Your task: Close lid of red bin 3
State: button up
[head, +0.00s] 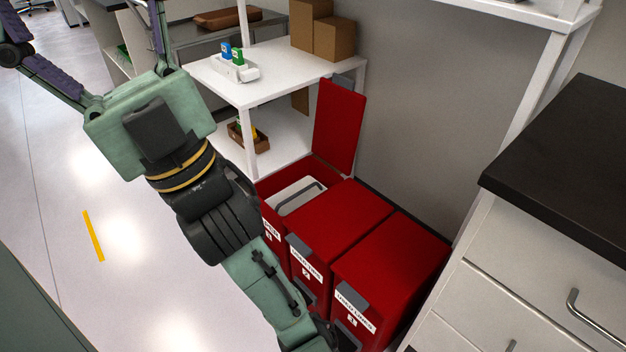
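Three red bins stand side by side against the wall. The leftmost bin has its lid (340,125) standing open, tilted up and back. Inside the bin (263,187) is a white insert with a grey handle-like loop. Its front label is partly hidden by my arm, and I cannot read its number surely. The middle bin (338,222) and the right bin (393,268) have their lids shut; the middle label appears to read 2. My gripper (80,18) is at the upper left, well away from the raised lid, fingers spread wide with nothing between them. Its fingertips are partly cut off by the frame.
A dark-topped drawer cabinet (560,165) is close on the right. The floor (150,250) on the left is clear.

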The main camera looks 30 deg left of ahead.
aim_at(340, 110)
jog(key=j+z, duration=0.2)
jog(key=j, duration=0.35)
jog(key=i+j+z, duration=0.15)
jog(key=j, duration=0.45)
jog(key=j+z, duration=0.2)
jog(key=j, duration=0.4)
jog(key=k+j+z, duration=0.15)
jog(key=j, duration=0.4)
jog(key=j+z, duration=0.2)
jog(key=j, duration=0.4)
jog(key=k+j+z, duration=0.15)
jog(key=j, duration=0.4)
